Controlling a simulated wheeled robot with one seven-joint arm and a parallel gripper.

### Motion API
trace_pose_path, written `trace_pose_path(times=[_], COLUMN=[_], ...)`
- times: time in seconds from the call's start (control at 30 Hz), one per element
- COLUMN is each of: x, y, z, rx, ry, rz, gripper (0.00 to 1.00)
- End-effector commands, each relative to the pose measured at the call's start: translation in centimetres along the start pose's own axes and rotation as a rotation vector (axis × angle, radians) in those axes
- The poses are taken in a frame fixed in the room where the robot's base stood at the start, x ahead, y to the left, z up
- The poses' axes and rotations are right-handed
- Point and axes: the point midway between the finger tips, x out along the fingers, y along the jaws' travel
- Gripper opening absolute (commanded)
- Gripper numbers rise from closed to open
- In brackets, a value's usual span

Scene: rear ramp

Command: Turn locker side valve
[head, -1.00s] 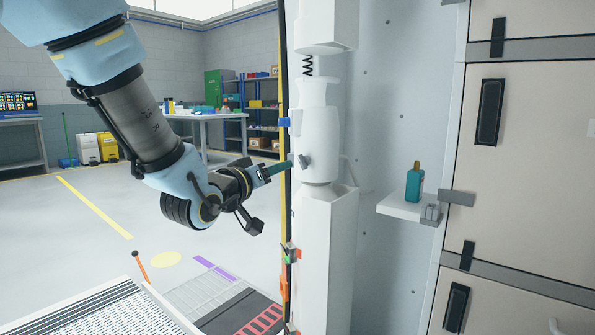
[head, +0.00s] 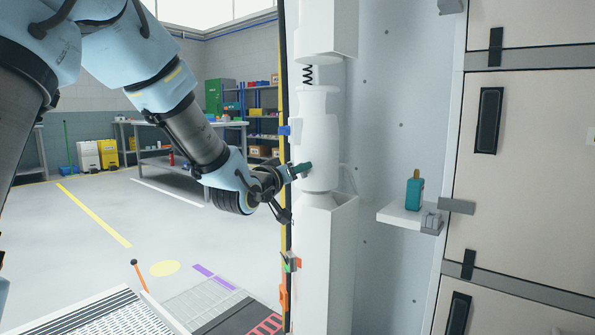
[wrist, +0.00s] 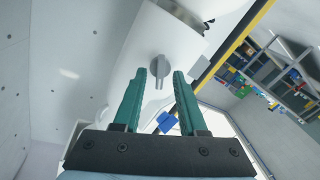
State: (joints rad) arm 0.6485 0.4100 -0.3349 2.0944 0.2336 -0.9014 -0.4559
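A white cylinder (head: 318,125) stands upright in a white column, with a small grey valve knob on its side. In the wrist view the knob (wrist: 158,66) shows as a round grey disc with a short handle pointing down the picture, in line with the gap between the fingertips. My gripper (head: 305,168) has teal fingers and reaches the cylinder from the left, hiding the knob in the head view. In the wrist view my gripper (wrist: 160,74) is open, one finger on each side of the handle's line. I cannot tell whether the fingers touch it.
A blue tab (head: 284,130) sticks out left of the cylinder; it also shows in the wrist view (wrist: 168,122). A small shelf (head: 395,212) with a teal bottle (head: 414,192) stands to the right, beside beige locker doors (head: 530,150). The floor at left is open.

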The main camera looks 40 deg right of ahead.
Motion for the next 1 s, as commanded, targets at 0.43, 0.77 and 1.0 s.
trace_pose_path(times=[0.43, 0.77, 1.0], x=[-0.03, -0.04, -0.04], y=[0.00, -0.03, 0.15], z=[-0.02, 0.33, 0.38], rx=[0.000, 0.099, 0.371], ry=[0.001, 0.004, 0.005], rz=[0.000, 0.002, 0.002], gripper=[0.00, 0.00, 0.00])
